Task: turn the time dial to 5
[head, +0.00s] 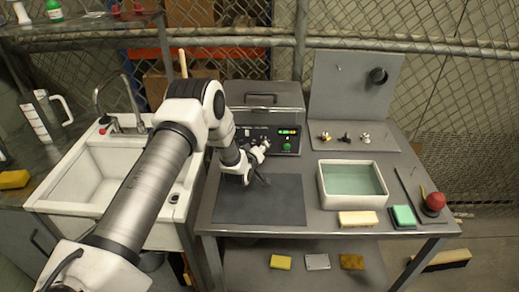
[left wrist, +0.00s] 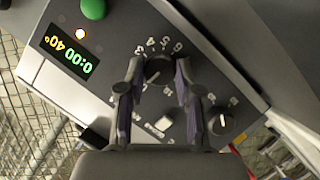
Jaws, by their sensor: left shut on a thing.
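The time dial (left wrist: 158,70) is a dark round knob on the grey control panel (left wrist: 125,75), with white numerals around it. In the left wrist view my left gripper (left wrist: 157,78) has one finger on each side of the dial and is shut on it. The numerals 4, 5 and 6 show beyond the dial; its pointer mark is not clear, so I cannot tell its setting. In the head view the left gripper (head: 264,147) is at the front panel of the tank machine (head: 262,97) and hides the dial. My right gripper is not in view.
The panel has a lit display (left wrist: 68,53) reading 0:00 and 40°, a green button (left wrist: 93,9), a white switch (left wrist: 163,124) and a second knob (left wrist: 222,122). A dark mat (head: 258,207) lies in front. A water-filled tray (head: 352,202) stands right, a sink (head: 110,180) left.

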